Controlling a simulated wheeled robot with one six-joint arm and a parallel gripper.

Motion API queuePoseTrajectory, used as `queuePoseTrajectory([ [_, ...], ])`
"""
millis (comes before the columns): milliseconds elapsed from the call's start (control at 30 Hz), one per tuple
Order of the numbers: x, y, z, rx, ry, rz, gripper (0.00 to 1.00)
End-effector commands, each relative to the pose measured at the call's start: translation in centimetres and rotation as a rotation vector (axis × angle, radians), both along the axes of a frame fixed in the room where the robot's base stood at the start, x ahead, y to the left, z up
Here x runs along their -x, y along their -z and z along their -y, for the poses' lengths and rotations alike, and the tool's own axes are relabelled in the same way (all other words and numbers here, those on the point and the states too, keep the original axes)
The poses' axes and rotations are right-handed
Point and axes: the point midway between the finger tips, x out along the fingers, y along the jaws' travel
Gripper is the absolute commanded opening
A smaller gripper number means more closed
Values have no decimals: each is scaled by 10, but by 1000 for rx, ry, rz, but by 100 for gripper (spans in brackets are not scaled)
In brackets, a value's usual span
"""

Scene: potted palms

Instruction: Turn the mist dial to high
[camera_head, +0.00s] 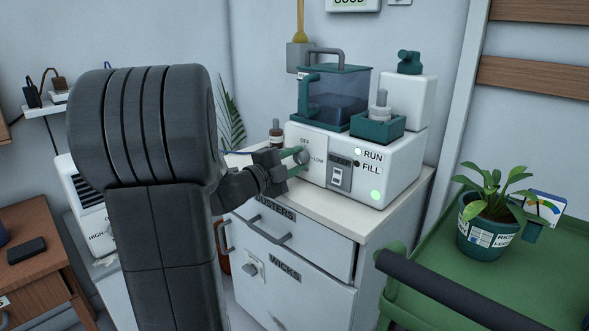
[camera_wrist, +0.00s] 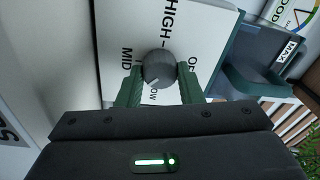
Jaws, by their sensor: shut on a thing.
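The grey round mist dial (camera_head: 301,157) is on the front of the white humidifier (camera_head: 322,147), which stands on the cabinet top. In the wrist view the dial (camera_wrist: 158,68) sits between my two green fingers, on a white panel lettered HIGH, MID, LOW and OFF. A small pale mark shows at its lower edge, close to the partly hidden LOW; its exact setting is hard to read. My gripper (camera_wrist: 159,76) is shut on the dial, one finger on each side. In the head view my gripper (camera_head: 294,161) reaches the dial from the left.
The humidifier carries a blue-tinted water tank (camera_head: 334,95) and a green tray (camera_head: 377,126). RUN and FILL lights are at its right. The white cabinet (camera_head: 352,238) has drawers below. A potted plant (camera_head: 487,237) stands on a green cart (camera_head: 430,255) at right.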

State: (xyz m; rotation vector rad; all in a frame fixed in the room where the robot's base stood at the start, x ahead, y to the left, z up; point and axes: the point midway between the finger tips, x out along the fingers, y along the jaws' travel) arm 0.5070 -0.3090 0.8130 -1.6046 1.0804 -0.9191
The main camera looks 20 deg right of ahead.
Motion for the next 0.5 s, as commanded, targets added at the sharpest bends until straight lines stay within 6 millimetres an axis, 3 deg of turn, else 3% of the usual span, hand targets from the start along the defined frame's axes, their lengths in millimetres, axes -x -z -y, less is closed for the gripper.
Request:
queuePoseTrajectory([
  [500,0,2,0,-189,2,453,10],
])
